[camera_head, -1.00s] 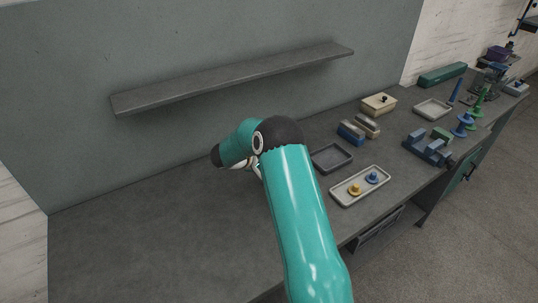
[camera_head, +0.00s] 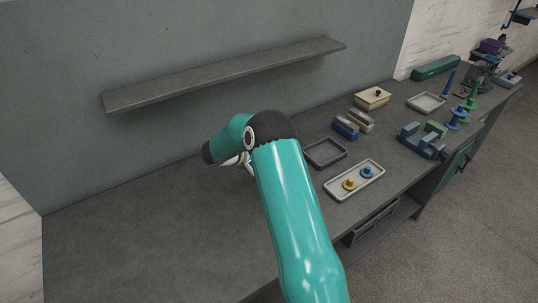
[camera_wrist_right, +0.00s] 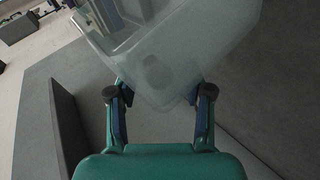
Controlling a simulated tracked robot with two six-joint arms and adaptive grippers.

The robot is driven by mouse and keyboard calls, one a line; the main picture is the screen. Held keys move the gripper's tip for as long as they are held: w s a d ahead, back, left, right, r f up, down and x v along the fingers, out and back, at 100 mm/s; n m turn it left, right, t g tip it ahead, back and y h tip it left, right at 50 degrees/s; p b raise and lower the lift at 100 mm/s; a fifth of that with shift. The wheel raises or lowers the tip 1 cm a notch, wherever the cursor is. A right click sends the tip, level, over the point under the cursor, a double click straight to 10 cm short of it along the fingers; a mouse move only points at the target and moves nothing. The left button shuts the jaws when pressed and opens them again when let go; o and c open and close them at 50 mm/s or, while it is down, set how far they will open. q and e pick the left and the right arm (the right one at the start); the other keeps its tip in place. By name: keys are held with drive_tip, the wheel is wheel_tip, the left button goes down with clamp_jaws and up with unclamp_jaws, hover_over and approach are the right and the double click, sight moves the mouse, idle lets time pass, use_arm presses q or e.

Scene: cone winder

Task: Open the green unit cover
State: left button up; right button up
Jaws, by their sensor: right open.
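A green panel with a small handle (camera_head: 457,168) is set in the front under the bench at the far right. A long green box (camera_head: 436,67) lies at the back right of the bench. I cannot tell which of these is the green unit cover. My right arm crosses the middle of the head view, and its gripper (camera_head: 245,161) is partly hidden behind its wrist, left of both. In the right wrist view the gripper (camera_wrist_right: 159,94) is open, with a translucent box-like thing (camera_wrist_right: 175,55) at its fingertips; I cannot tell whether they touch. My left gripper is not in view.
A grey wall shelf (camera_head: 225,75) is above the bench. A pale tray (camera_head: 341,192) with yellow and blue pieces, a dark tray (camera_head: 325,153), a lidded box (camera_head: 372,98) and a blue fixture (camera_head: 421,141) stand on the right. The bench's left part is bare.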

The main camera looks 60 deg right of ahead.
drive_tip(key=v, duration=1.1)
drive_tip(key=shift+w+f, duration=0.1)
